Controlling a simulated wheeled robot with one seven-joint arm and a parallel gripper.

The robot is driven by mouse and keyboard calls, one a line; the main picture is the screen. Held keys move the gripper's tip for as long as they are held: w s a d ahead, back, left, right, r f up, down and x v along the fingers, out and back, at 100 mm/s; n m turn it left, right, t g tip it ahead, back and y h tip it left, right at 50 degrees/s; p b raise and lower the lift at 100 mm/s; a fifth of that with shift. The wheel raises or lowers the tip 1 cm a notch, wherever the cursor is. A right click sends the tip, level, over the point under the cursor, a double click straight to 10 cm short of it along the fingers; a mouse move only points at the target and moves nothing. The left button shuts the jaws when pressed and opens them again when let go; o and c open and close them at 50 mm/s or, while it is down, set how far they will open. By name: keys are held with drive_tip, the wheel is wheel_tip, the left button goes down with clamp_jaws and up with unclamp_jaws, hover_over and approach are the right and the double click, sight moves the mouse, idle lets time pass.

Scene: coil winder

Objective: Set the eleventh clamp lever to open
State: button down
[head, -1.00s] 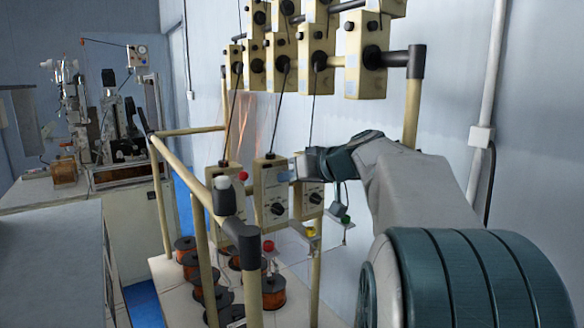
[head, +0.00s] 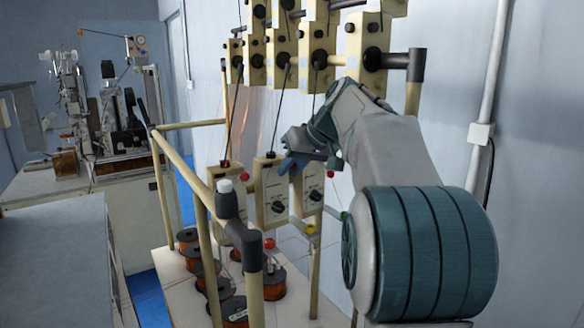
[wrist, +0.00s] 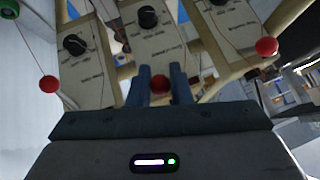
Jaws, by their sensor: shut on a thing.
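My gripper (head: 290,163) is at the upper front of the middle cream tensioner box (head: 270,205) in the lower row. In the wrist view, the two blue fingers of my gripper (wrist: 160,72) are on either side of a red lever ball (wrist: 160,84) and shut on it. That box's black dial (wrist: 148,17) shows just beyond. In the head view the held ball is hidden by my gripper. Red balls also stand by the left box (head: 243,176) and the right box (head: 330,174). No numbers can be read, so I cannot tell which lever is the eleventh.
More cream tensioner boxes (head: 366,50) hang on the upper rail. A post with a dark cap (head: 251,250) stands in front. Copper spools (head: 272,285) sit on the bench below. Thin wires run between the boxes. A wall (head: 520,200) is at right.

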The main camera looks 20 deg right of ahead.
drive_tip(key=c, duration=1.3)
unclamp_jaws()
drive_tip(key=shift+c, duration=0.2)
drive_tip(key=shift+r, duration=0.1)
drive_tip(key=b+v, duration=0.1)
drive_tip(key=v, duration=1.2)
drive_tip(key=shift+s+d+r, duration=0.15)
drive_tip(key=shift+s+r, duration=0.05)
drive_tip(key=shift+s, duration=0.1)
